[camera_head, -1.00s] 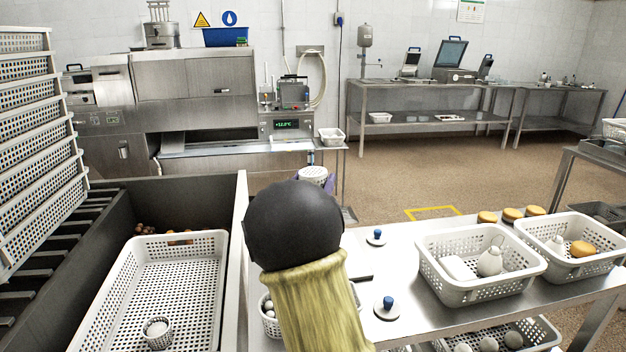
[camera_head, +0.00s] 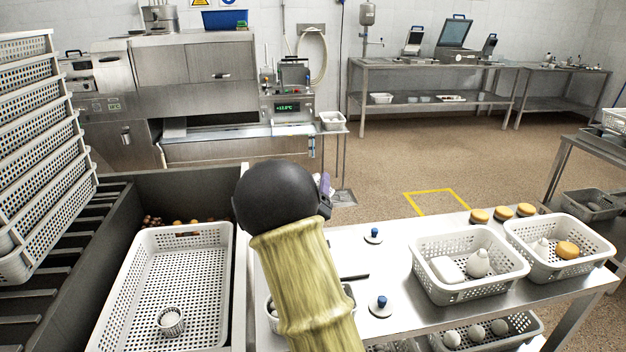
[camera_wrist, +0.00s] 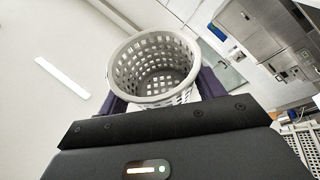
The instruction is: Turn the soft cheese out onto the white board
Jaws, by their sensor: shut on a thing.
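My gripper (camera_wrist: 163,92) is shut on a small white perforated basket (camera_wrist: 150,50), with purple fingers at its two sides in the wrist view. The basket's open mouth shows there, with its pierced wall and a greyish bottom; I cannot tell if soft cheese is inside. In the head view my black wrist hides the held basket, and only a bit of a purple finger (camera_head: 325,186) shows at its right. A pale flat piece, likely the white board (camera_head: 346,262), lies on the steel table with a dark edge, mostly hidden by my arm.
A large white crate (camera_head: 128,290) at left holds another small basket (camera_head: 171,320). On the steel table (camera_head: 400,318) stand two blue-knobbed discs (camera_head: 373,235) and two white baskets (camera_head: 450,292) with white and orange things. Stacked racks (camera_head: 40,150) rise at far left.

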